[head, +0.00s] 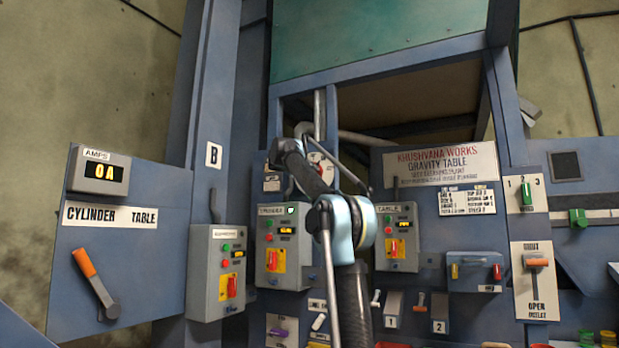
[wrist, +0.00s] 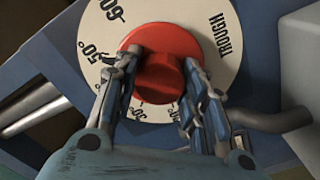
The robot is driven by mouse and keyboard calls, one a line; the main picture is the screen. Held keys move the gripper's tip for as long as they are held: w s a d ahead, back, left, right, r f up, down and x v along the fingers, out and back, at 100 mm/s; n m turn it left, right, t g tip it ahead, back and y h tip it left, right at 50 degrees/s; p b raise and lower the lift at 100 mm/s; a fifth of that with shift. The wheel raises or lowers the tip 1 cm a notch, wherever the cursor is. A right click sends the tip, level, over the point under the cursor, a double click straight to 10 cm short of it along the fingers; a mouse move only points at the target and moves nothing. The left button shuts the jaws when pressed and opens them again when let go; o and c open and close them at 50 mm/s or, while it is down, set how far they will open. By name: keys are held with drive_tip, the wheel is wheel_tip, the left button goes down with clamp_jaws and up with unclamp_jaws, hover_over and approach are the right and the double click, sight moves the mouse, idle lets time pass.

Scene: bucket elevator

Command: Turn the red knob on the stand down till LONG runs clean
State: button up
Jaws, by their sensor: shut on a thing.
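In the wrist view, a red knob (wrist: 158,40) with a raised grip bar sits at the middle of a round cream dial (wrist: 230,78). The dial carries black degree marks, 60, 50 and 30 among them, and the word TROUGH at its right. My gripper (wrist: 163,64) is shut on the knob, one finger on each side of its bar. The fingers hide part of the lower scale. In the head view, part of a round pale dial (head: 323,163) shows behind my arm, and my arm hides most of it. No outlet marked LONG can be made out.
A grey control box (head: 282,246) stands left of my arm and another (head: 397,237) right of it. A sign reading GRAVITY TABLE (head: 440,164) hangs on the right. A grey pipe (wrist: 265,121) runs close beside the gripper in the wrist view.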

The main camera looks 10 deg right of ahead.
idle(0.3)
drive_tip(key=o, duration=1.1)
drive_tip(key=shift+f, duration=0.1)
drive_tip(key=shift+c, duration=0.2)
drive_tip(key=v, duration=1.2)
drive_tip(key=shift+w, duration=0.1)
